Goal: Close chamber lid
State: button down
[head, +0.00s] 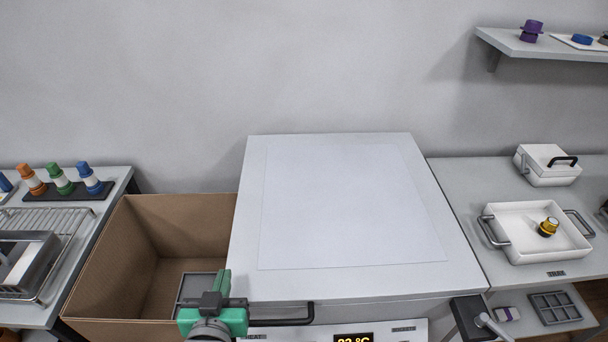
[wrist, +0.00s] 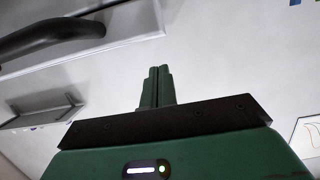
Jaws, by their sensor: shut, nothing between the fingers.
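The chamber (head: 365,329) is a large white unit in the middle of the head view, with a lit temperature display on its front. Its broad white lid (head: 463,262) lies over the top and looks flat; I cannot tell whether it is fully seated. A black bar handle (head: 283,322) runs along the front, and a dark handle shows large at upper left in the wrist view (wrist: 60,32). My green gripper (head: 224,278) is at the chamber's front left corner, left of the handle. Its fingers (wrist: 157,74) are together and empty, apart from the handle in the wrist view.
An open cardboard box (head: 205,215) stands close on the left, with a grey tray (head: 193,286) inside. A rack table with colored bottles is farther left. On the right, a bench holds a white tray (head: 513,252) and a small lidded box (head: 541,176). A shelf (head: 505,42) hangs above.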

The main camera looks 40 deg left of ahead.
jog(key=r+v, duration=0.1)
jog(key=v, duration=0.9)
jog(key=shift+p, duration=0.3)
jog(key=w+d+r+m+t+h, duration=0.1)
jog(key=w+d+r+t, duration=0.3)
jog(key=r, duration=0.3)
jog(key=w+d+r+m+t+h, duration=0.1)
jog(key=w+d+r, duration=0.4)
jog(key=r, duration=0.2)
jog(key=w+d+r+m+t+h, duration=0.1)
jog(key=w+d+r+t, duration=0.3)
jog(key=r, duration=0.3)
jog(key=d+r+m+t+h, duration=0.2)
jog(key=d+r+m+h, duration=0.15)
jog(key=d+r, duration=0.55)
jog(key=d+r+m+t+h, duration=0.2)
jog(key=d+r+t+h, duration=0.3)
jog(key=r, duration=0.6)
notch_tip(320, 180, up, 33)
jog(key=d+g+y+p, duration=0.1)
jog(key=g+y+p, duration=0.1)
jog(key=p, duration=3)
jog(key=shift+f, duration=0.15)
